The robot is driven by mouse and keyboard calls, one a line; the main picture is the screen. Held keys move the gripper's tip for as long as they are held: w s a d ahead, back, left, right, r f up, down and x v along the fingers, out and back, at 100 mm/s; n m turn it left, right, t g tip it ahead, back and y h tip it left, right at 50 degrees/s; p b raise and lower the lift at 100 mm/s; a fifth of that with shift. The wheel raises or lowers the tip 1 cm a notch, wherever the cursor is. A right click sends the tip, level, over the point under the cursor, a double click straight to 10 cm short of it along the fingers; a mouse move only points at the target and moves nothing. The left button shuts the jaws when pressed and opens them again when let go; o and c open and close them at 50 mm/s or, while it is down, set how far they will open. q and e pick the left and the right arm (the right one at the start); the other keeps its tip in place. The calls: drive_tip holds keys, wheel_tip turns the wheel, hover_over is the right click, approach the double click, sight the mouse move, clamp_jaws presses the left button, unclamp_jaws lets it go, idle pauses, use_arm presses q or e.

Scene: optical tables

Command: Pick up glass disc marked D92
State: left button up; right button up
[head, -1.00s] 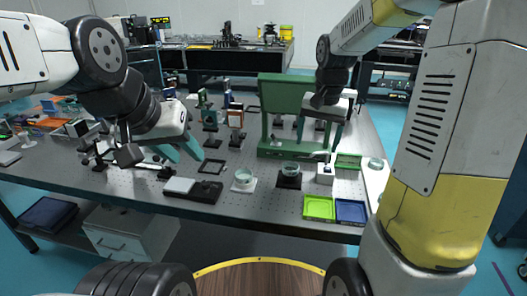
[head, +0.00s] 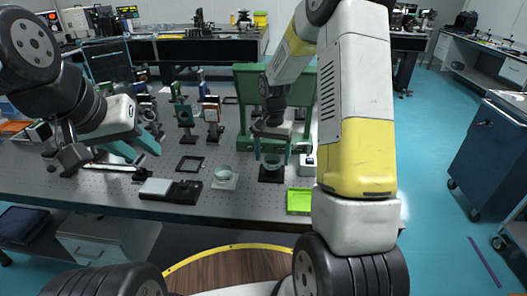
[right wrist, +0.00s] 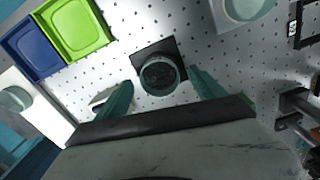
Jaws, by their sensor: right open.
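A round glass disc (head: 271,168) stands on a black square pad on the table; in the right wrist view this disc (right wrist: 162,76) lies between my fingers. A second glass disc (head: 224,173) sits on a white square pad to its left; it also shows at the top of the right wrist view (right wrist: 243,8). A third disc (right wrist: 15,99) sits on a white surface at the left of that view. No D92 mark is legible. My right gripper (head: 272,153) is open above the black-pad disc, fingers either side. My left gripper (head: 142,150) is open and empty, away from the discs.
A green tray (head: 300,201) and a blue tray (right wrist: 30,46) lie near the table's front edge. A green frame (head: 245,95) stands behind the right gripper. A small white box (head: 308,168) is close on its right. A black frame (head: 190,164) lies left.

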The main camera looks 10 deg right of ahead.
drive_tip(key=shift+f, duration=0.1)
drive_tip(key=c, duration=1.6)
